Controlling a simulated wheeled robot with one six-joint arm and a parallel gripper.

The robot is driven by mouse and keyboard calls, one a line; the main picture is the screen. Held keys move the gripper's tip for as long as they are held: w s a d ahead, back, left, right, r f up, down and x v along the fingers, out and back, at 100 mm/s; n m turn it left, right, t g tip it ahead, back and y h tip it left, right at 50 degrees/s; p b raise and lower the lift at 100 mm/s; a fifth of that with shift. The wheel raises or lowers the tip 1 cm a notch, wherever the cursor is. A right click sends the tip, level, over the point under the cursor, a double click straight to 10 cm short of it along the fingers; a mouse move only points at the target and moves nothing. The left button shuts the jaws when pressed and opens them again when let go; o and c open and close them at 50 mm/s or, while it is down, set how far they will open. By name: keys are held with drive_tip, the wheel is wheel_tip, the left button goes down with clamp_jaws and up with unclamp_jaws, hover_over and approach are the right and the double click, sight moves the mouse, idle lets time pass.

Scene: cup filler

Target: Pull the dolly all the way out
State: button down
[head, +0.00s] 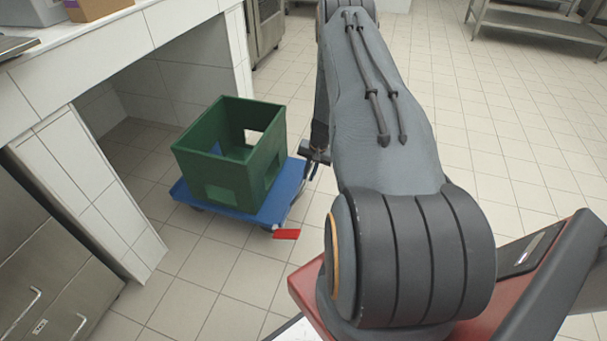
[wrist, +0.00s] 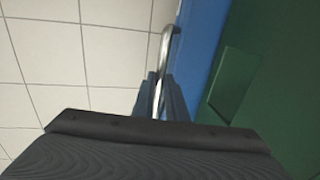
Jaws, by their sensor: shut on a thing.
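The blue dolly (head: 262,216) stands on the tiled floor at the mouth of the recess under the counter, with its right part out in front of it. A green open crate (head: 222,165) sits on it and looks empty. In the wrist view, the dolly's edge (wrist: 200,50) and the crate (wrist: 260,80) fill the right side. A curved metal handle (wrist: 166,42) runs along the blue edge. My gripper (wrist: 160,95) is shut on this handle. In the head view, my gripper (head: 314,155) is at the dolly's right side, partly hidden by my arm.
A white tiled counter (head: 130,40) with tiled side walls surrounds the recess. Steel cabinets (head: 50,270) stand at the lower left. A small red piece (head: 286,234) is by the dolly's front corner. The floor to the right is clear up to a metal rack (head: 540,22).

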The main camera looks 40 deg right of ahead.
drive_tip(key=shift+s+d, duration=0.15)
drive_tip(key=shift+s, duration=0.15)
drive_tip(key=c, duration=1.8)
unclamp_jaws()
drive_tip(key=shift+s+d, duration=0.1)
drive_tip(key=shift+d, duration=0.05)
drive_tip(key=shift+o, duration=0.2)
wheel_tip(320, 180, up, 8)
drive_tip(key=s+p, duration=0.1)
drive_tip(key=shift+d+f, duration=0.2)
drive_tip(key=shift+d, duration=0.1)
